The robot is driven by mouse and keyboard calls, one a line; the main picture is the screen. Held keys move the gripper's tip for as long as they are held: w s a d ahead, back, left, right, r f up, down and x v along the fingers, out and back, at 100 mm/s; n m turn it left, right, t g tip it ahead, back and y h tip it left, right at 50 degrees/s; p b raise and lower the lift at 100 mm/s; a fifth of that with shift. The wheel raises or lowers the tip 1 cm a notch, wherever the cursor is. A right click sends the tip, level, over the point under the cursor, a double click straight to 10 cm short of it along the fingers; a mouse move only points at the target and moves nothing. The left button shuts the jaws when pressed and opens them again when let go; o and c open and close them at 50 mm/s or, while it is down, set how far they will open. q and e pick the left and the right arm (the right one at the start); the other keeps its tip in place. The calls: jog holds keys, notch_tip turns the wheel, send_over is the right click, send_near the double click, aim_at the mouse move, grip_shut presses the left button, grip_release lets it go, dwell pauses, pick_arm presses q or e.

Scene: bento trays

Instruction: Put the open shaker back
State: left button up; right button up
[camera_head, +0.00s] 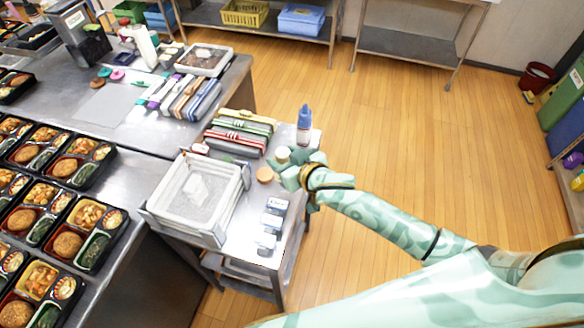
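A small pale cream cylinder (282,154), which may be the shaker, stands out at the fingers of my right gripper (284,165). The mint-green gripper is over the right side of the small metal side table (243,226). Its fingers hide the lower part of the cylinder, and I cannot tell whether they are closed on it. A round orange-brown disc (265,175), perhaps a lid, lies just left of the fingers. A bottle with a blue cap (304,118) stands upright behind the gripper. My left gripper is not in view.
A white tray (187,232) sits at the table's left. Striped cases (240,135) lie at the back. Small grey-and-white blocks (270,224) line the front right. Bento trays (88,231) cover the long counter at left. The wooden floor behind is clear.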

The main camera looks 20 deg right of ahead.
jog(key=f, duration=0.1)
jog(key=w+d+f, duration=0.1)
jog(key=w+f+b, duration=0.1)
jog(key=shift+d+f, duration=0.3)
jog(key=shift+f, duration=0.05)
jog(key=shift+w+d+f+b, duration=0.1)
jog(key=shift+f+b, duration=0.25)
jog(key=shift+f, duration=0.55)
jog(key=shift+w+d+f+b, duration=0.1)
jog(key=shift+f+b, duration=0.25)
jog(key=shift+f, duration=0.55)
jog(key=shift+f, duration=0.15)
jog(key=o, duration=0.6)
